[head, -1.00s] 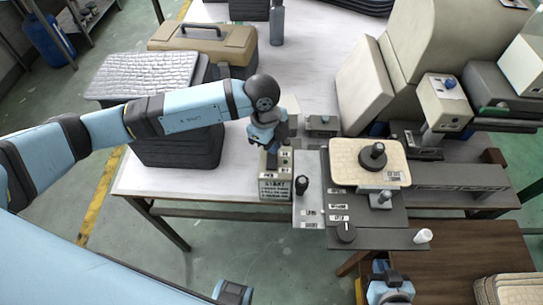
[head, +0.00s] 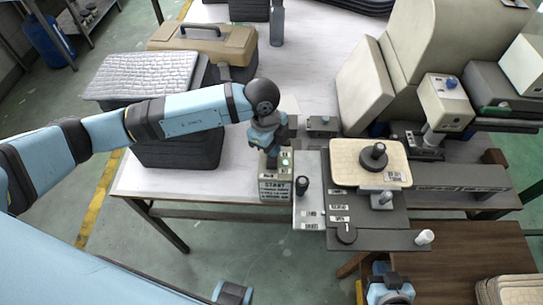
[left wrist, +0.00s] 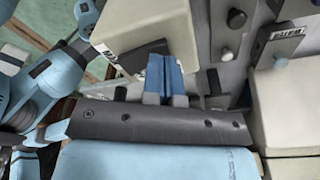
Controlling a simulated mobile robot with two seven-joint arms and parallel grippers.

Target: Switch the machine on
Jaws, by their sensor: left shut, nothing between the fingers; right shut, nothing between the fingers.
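My right gripper (head: 391,282) is low at the bottom edge, shut and away from the box.
A large cream machine (head: 415,65) stands behind.

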